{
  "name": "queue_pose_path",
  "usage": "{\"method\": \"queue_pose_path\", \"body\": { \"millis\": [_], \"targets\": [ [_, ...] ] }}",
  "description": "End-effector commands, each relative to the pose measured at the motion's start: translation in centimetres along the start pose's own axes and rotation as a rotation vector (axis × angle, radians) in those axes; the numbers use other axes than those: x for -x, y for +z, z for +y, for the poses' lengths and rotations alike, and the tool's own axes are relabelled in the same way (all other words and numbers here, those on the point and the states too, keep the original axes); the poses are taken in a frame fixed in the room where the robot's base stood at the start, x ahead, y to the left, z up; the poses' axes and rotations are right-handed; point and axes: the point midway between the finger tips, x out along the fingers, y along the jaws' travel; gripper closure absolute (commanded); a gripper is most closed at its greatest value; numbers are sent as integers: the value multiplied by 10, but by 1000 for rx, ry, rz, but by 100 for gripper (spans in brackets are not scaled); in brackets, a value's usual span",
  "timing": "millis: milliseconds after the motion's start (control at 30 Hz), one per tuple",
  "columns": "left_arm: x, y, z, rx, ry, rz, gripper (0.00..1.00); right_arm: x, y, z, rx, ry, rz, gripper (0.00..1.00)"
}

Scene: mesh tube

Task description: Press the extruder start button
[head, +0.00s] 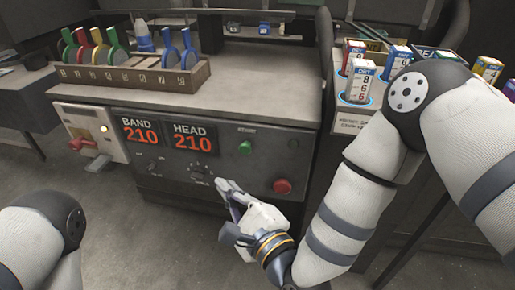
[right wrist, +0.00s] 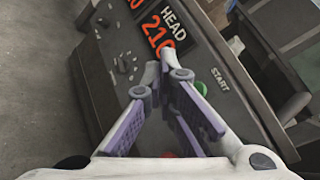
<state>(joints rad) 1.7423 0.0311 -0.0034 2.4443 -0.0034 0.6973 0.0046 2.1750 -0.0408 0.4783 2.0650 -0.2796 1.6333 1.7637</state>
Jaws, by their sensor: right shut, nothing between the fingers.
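The green start button (head: 245,147) is on the dark front panel of the extruder (head: 222,184), under a small label. A red button (head: 282,186) sits lower and to its right. My right gripper (head: 222,184) is shut and empty, in front of the panel, below and left of the green button in the head view. In the right wrist view the shut fingertips (right wrist: 164,62) point up the panel, and the green button (right wrist: 201,88) shows just right of the right finger, partly hidden, near the START label (right wrist: 220,79). I see no contact with it. My left gripper is out of view.
Red displays reading BAND 210 and HEAD 210 (head: 193,136) and dark knobs (head: 200,172) are left of the button. A wooden rack of coloured tools (head: 140,76) stands on top.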

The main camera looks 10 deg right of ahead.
Motion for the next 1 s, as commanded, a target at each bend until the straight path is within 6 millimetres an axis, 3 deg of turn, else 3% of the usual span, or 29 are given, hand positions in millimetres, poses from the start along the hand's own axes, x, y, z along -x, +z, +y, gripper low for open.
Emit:
{"method": "queue_pose_path", "body": {
  "millis": [367,1000],
  "targets": [
    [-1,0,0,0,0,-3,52,-3,-2,-2,1,-1,0,100],
    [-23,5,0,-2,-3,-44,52,-58,-43,-42,0,0,2,100]
  ]
}}
